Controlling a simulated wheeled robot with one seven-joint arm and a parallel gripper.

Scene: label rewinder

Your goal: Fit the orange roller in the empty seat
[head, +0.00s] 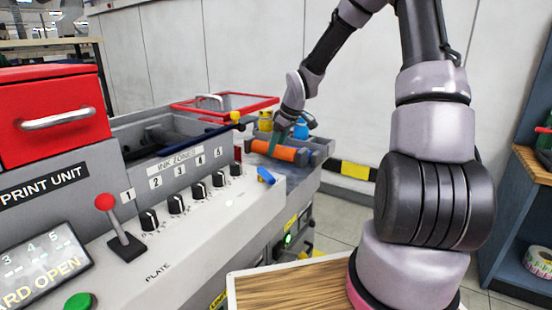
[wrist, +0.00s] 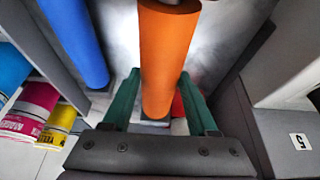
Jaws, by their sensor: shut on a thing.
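The orange roller (head: 287,153) lies roughly level over the far end of the machine in the head view. I cannot make out the empty seat; the roller and gripper cover part of the area below. I cannot tell whether the roller touches the machine.
A blue cylinder (wrist: 75,40) lies left of the orange roller in the wrist view, with magenta (wrist: 32,112) and yellow (wrist: 58,125) containers beyond it. An open red-framed guard (head: 225,103) stands behind the machine. A red-knobbed lever (head: 115,222) rises from the front panel.

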